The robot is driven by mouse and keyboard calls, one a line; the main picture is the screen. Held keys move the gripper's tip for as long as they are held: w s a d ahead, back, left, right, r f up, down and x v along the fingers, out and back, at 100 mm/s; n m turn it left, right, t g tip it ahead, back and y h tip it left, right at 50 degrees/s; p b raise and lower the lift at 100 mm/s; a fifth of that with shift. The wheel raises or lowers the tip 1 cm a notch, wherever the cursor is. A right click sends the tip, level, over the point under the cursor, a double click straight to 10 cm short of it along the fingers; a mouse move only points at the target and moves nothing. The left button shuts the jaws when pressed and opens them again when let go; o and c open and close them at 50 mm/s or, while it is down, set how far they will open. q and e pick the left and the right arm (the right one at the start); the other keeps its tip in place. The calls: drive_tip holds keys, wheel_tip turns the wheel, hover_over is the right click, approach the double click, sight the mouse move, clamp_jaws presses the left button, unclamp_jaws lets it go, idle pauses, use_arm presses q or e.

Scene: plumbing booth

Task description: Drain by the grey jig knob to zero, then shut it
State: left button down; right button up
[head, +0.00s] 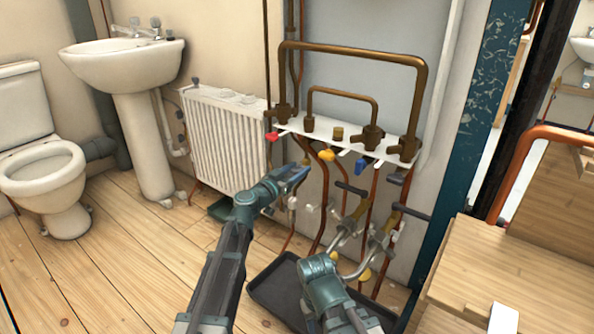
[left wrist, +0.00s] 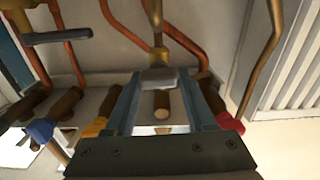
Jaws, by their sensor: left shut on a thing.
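My left gripper (head: 298,176) reaches in from below to the pipework under the white manifold board (head: 292,131). In the left wrist view, its two fingers (left wrist: 158,84) are closed on the grey jig knob (left wrist: 158,76), a small grey block at the end of a brass stem. In the head view I cannot make out this knob, as the gripper covers that spot.
Red (head: 272,136), yellow (head: 327,154) and blue (head: 360,165) handles sit along the board close to the gripper. Copper pipes and dark lever handles (head: 352,188) crowd the right. A black tray (head: 272,287) lies on the floor below. A radiator (head: 225,130) stands left.

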use_arm(q)
drive_tip(key=n, duration=0.4)
drive_tip(key=shift+a+n, duration=0.15)
drive_tip(key=shift+n, duration=0.25)
drive_tip(key=n, duration=0.4)
drive_tip(key=shift+w+a+f, duration=0.1)
drive_tip(key=shift+w+f, duration=0.05)
drive_tip(key=n, duration=0.4)
drive_tip(key=shift+f+n, duration=0.1)
drive_tip(key=shift+n, duration=0.3)
drive_tip(key=shift+f+n+b, duration=0.1)
drive_tip(key=shift+n+b, duration=0.25)
drive_tip(key=shift+n, duration=1.45)
drive_tip(key=shift+c, duration=1.2)
unclamp_jaws()
